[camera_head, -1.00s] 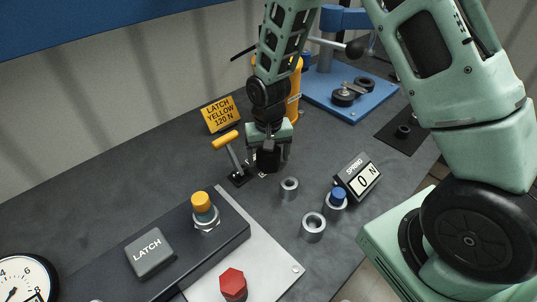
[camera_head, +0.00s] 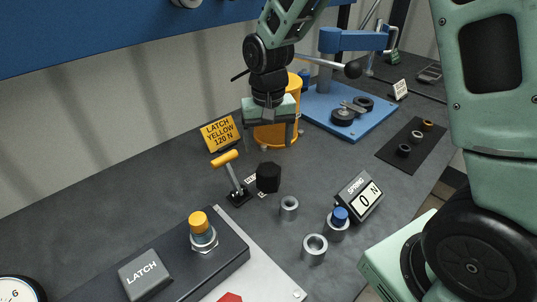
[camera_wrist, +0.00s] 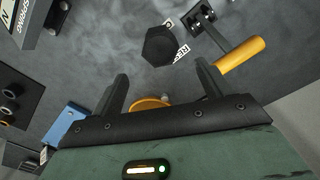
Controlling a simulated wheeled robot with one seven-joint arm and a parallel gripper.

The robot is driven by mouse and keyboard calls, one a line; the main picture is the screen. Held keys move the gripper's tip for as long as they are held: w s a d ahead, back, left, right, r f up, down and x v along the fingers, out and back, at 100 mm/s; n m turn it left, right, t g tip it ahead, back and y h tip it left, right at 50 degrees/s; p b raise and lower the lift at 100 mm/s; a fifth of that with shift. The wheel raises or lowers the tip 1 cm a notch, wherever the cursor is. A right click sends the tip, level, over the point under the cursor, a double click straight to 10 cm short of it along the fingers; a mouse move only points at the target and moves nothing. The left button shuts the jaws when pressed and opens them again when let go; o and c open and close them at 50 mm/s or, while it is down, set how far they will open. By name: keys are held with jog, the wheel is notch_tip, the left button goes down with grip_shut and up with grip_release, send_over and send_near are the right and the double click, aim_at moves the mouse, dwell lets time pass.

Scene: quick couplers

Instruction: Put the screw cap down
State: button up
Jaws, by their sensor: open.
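The screw cap, a black hexagonal piece (camera_head: 268,178), stands on the dark grey bench beside the base of the yellow-handled lever (camera_head: 233,176). It covers part of a white label (camera_head: 252,182). In the wrist view the cap (camera_wrist: 159,46) lies beyond the fingertips, with nothing touching it. My gripper (camera_head: 270,142) is open and empty, above and behind the cap; its two fingers also show apart in the wrist view (camera_wrist: 160,82).
A yellow cylinder (camera_head: 277,133) stands behind my gripper. A yellow latch sign (camera_head: 220,133) stands at left. Metal rings (camera_head: 289,208), a blue-topped piece (camera_head: 338,220) and a spring display (camera_head: 359,198) are in front and right. A black block with a yellow-capped coupler (camera_head: 199,228) lies at front left.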

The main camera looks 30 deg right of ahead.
jog(key=s+a+r+n, duration=0.2)
jog(key=s+a+n, duration=0.1)
jog(key=s, duration=0.5)
jog(key=s+a+r+n, duration=0.1)
jog(key=s+a+n, duration=0.3)
jog(key=s, duration=0.4)
jog(key=s+a+r+n, duration=0.2)
jog(key=s+a+n, duration=0.1)
jog(key=s, duration=0.5)
jog(key=shift+s+a+r+n+y, duration=0.15)
jog(key=shift+a+r+n+y, duration=0.15)
jog(key=shift+a, duration=0.1)
